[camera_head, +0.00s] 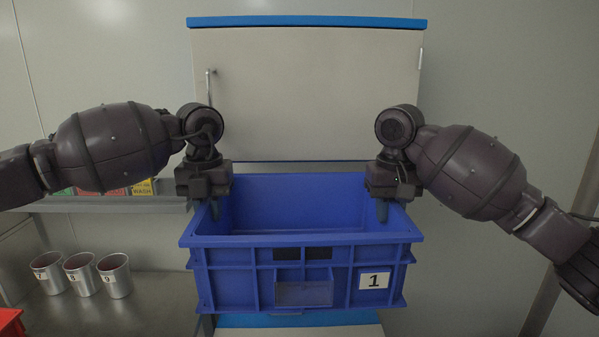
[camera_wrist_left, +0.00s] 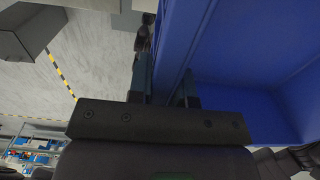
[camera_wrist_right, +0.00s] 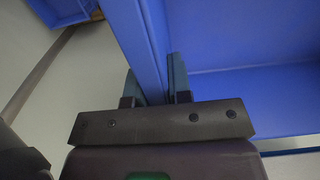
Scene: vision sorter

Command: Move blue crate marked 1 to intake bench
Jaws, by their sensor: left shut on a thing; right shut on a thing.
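The blue crate marked 1 (camera_head: 345,280) is in the middle of the head view, level and upright, with its label on the front right. Its inside looks empty where I can see it. My left gripper (camera_head: 212,208) is shut on the crate's left side wall; the wall (camera_wrist_left: 185,50) runs between its fingers in the left wrist view. My right gripper (camera_head: 382,210) is shut on the right side wall, which also runs between the fingers in the right wrist view (camera_wrist_right: 148,50). The crate appears held up between both arms. I cannot make out the intake bench for certain.
A pale cabinet (camera_head: 305,95) with a blue top and a handle stands behind the crate. At left, metal cups (camera_head: 82,274) marked 7, 8 and 9 stand on a steel surface (camera_head: 130,315), below a shelf (camera_head: 120,203) with coloured labelled items. A red bin edge (camera_head: 10,322) shows at lower left.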

